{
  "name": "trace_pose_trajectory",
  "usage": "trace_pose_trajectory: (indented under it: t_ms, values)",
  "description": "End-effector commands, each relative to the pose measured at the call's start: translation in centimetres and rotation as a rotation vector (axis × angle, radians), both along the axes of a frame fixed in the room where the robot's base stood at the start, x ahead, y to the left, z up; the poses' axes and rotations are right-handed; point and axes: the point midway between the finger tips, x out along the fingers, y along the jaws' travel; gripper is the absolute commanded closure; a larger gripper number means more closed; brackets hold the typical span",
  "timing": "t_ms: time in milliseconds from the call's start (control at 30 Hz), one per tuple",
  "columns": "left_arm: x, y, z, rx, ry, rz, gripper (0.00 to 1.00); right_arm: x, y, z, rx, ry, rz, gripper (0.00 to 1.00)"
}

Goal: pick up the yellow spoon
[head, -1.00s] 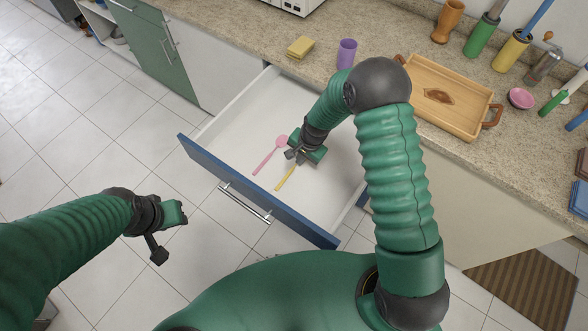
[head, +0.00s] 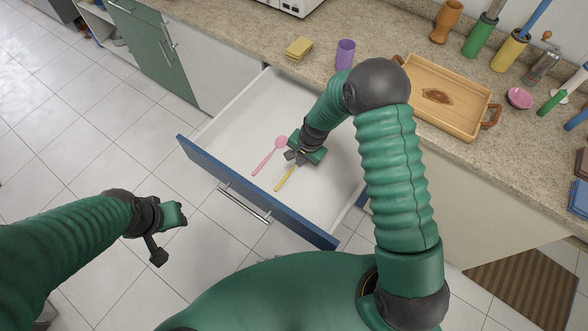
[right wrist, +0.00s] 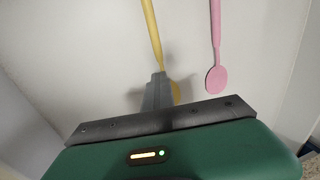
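The yellow spoon (head: 285,179) lies in the open drawer, its handle pointing toward the drawer front. In the right wrist view its handle (right wrist: 152,32) runs down to my right fingertips, and part of its bowl shows just right of the fingers. My right gripper (head: 292,156) is down in the drawer at the spoon. In the right wrist view its fingers (right wrist: 159,80) are together at the middle, closed around the spoon near its bowl. The fingers hide that part. My left gripper (head: 170,236) hangs empty over the floor, left of the drawer; its opening is unclear.
A pink spoon (head: 268,157) lies left of the yellow one, also in the right wrist view (right wrist: 216,50). The blue drawer front (head: 250,191) and white walls surround them. The counter behind holds a purple cup (head: 346,53), yellow sponges (head: 299,47) and a wooden tray (head: 440,95).

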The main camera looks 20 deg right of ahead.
Motion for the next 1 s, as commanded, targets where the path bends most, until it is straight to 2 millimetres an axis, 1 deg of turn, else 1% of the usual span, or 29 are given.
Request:
trace_pose_trajectory:
  t_ms: [33, 167, 267, 400, 500, 600, 700, 933, 1000]
  values:
    - [0.0, 0.0, -0.2, 0.0, 0.0, 0.0, 0.64, -0.8, -0.1, -0.8, 0.0, 0.021, 0.001, 1.0]
    - [0.0, 0.0, -0.1, 0.0, 0.0, 0.0, 0.64, -0.8, -0.1, -0.3, 0.0, 0.019, 0.0, 1.0]
    - [0.0, 0.0, -0.1, 0.0, 0.0, 0.0, 0.64, -0.6, -0.1, 1.4, -0.002, 0.015, 0.001, 1.0]
    - [0.0, 0.0, 0.0, 0.0, 0.0, 0.0, 0.64, -0.4, 0.0, 5.2, -0.001, 0.007, 0.002, 1.0]
    - [0.0, 0.0, 0.1, 0.0, 0.0, 0.0, 0.64, -0.4, 0.0, 7.6, -0.001, 0.004, 0.0, 1.0]
    - [0.0, 0.0, 0.1, 0.0, 0.0, 0.0, 0.64, -0.4, 0.1, 9.1, 0.0, 0.006, 0.001, 1.0]
    - [0.0, 0.0, 0.1, 0.0, 0.0, 0.0, 0.64, -0.4, 0.1, 9.8, 0.0, 0.006, 0.0, 1.0]
    - [0.0, 0.0, 0.1, 0.0, 0.0, 0.0, 0.64, -0.3, 0.1, 9.8, 0.001, 0.006, 0.0, 0.99]
    - [0.0, 0.0, 0.1, 0.0, 0.0, 0.0, 0.64, -0.3, 0.1, 9.8, 0.0, 0.005, 0.001, 0.9]
